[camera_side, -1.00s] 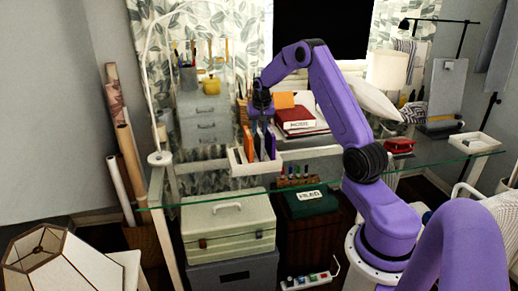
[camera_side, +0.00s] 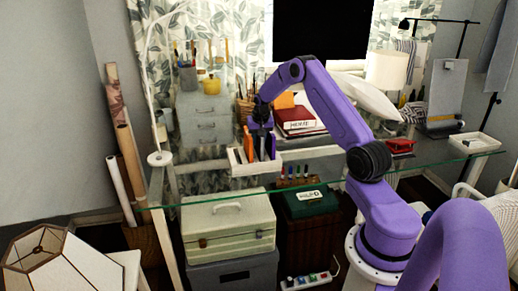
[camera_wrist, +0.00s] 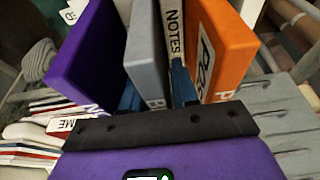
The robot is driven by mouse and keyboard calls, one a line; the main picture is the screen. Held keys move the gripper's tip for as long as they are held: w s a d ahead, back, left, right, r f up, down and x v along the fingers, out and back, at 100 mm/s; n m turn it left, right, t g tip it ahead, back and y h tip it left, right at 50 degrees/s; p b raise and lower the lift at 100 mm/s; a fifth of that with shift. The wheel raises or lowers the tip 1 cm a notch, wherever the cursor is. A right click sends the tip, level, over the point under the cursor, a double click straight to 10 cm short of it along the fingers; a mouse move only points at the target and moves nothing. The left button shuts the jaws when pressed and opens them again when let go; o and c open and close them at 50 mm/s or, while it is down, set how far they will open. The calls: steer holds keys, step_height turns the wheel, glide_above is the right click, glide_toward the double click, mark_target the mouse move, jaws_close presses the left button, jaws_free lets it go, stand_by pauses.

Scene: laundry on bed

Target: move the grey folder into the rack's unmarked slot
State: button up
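The grey folder (camera_wrist: 148,60) stands upright in the white rack (camera_side: 255,169) on the glass desk, between a purple folder (camera_wrist: 92,62) and a white NOTES folder (camera_wrist: 174,32). An orange folder (camera_wrist: 222,50) stands beyond NOTES. My gripper (camera_wrist: 156,92) is down at the folders, with one blue finger on each side of the grey folder; I cannot tell whether they press on it. In the side view my gripper (camera_side: 262,118) is low over the rack and hides part of the folders. Slot markings are too small or hidden to read.
Red books (camera_side: 298,120) lie right behind the rack. A pen cup (camera_side: 245,108) stands behind it. A red stapler (camera_side: 400,147) and a white tray (camera_side: 475,143) are farther right. The desk's front right glass is clear.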

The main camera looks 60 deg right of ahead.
steer(key=shift+f, duration=0.25)
stand_by(0.4)
jaws_close()
